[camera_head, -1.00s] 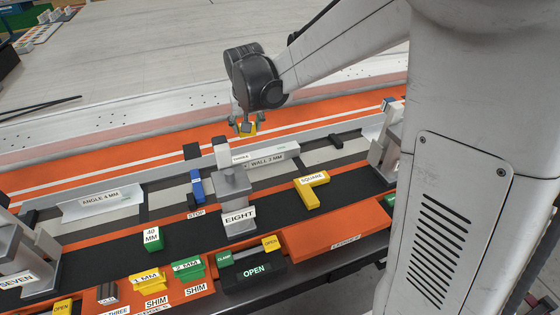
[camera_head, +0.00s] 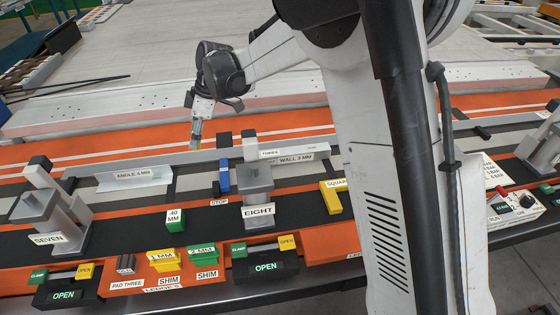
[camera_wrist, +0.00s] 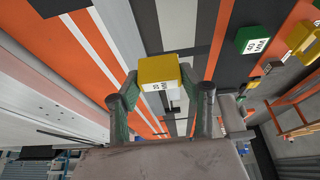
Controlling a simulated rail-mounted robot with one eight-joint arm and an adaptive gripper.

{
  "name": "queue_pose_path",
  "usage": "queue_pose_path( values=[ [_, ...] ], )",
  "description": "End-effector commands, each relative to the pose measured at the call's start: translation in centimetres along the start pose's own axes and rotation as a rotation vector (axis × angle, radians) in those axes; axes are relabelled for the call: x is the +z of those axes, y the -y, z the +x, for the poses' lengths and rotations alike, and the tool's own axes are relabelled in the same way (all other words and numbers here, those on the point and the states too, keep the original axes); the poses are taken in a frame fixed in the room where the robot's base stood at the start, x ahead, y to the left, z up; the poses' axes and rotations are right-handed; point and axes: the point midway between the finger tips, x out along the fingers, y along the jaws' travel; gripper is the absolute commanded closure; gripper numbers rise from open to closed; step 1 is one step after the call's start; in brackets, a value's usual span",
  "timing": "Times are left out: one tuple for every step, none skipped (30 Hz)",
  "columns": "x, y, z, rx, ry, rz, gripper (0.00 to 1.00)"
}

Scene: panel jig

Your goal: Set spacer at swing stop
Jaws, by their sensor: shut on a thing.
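My gripper (camera_head: 197,136) is shut on a yellow spacer block (camera_wrist: 158,70), whose white label seems to read 50 MM. In the head view it hangs in the air, appearing above and left of the blue stop (camera_head: 224,176). The stop stands by the STOP label, left of the EIGHT clamp tower (camera_head: 257,185). In the wrist view the block sits between both fingertips. A green 40 MM spacer (camera_head: 175,221) rests on the black strip; it also shows in the wrist view (camera_wrist: 252,40).
The SEVEN tower (camera_head: 42,212) stands at left. An ANGLE 4 MM piece (camera_head: 133,179) and a WALL 2 MM strip (camera_head: 296,156) lie along the rail. A yellow square (camera_head: 331,198) lies right of EIGHT. Yellow and green shims (camera_head: 203,252) sit in front.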

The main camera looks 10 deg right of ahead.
Motion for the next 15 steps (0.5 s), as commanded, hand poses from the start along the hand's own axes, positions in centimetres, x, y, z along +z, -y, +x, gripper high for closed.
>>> queue_pose_path(
  values=[
    [0.8, -0.1, 0.1, -0.001, 0.0, -0.001, 0.91],
    [1.3, -0.1, 0.2, -0.001, 0.0, 0.0, 0.91],
    [2.2, -0.1, 0.3, -0.001, 0.0, 0.001, 0.91],
    [2.9, -0.1, 0.4, 0.0, 0.0, 0.0, 0.91],
    [3.5, -0.1, 0.5, 0.0, 0.0, 0.001, 0.91],
    [4.5, -0.1, 0.7, 0.001, 0.0, 0.003, 0.91],
    [5.2, -0.1, 0.8, 0.001, 0.0, 0.002, 0.91],
    [5.8, -0.1, 0.9, 0.001, 0.0, 0.002, 0.91],
    [6.8, -0.2, 1.0, 0.001, 0.0, 0.003, 0.91],
    [7.5, -0.2, 1.1, 0.001, 0.0, 0.003, 0.91],
    [8.1, -0.1, 1.2, 0.0, 0.0, 0.003, 0.91],
    [9.0, -0.2, 1.3, 0.0, 0.0, 0.003, 0.91],
    [9.7, -0.2, 1.4, 0.0, 0.0, 0.003, 0.91],
    [10.2, -0.2, 1.5, 0.0, 0.0, 0.003, 0.91],
    [10.9, -0.2, 1.6, 0.001, 0.0, 0.002, 0.91]
  ],
)
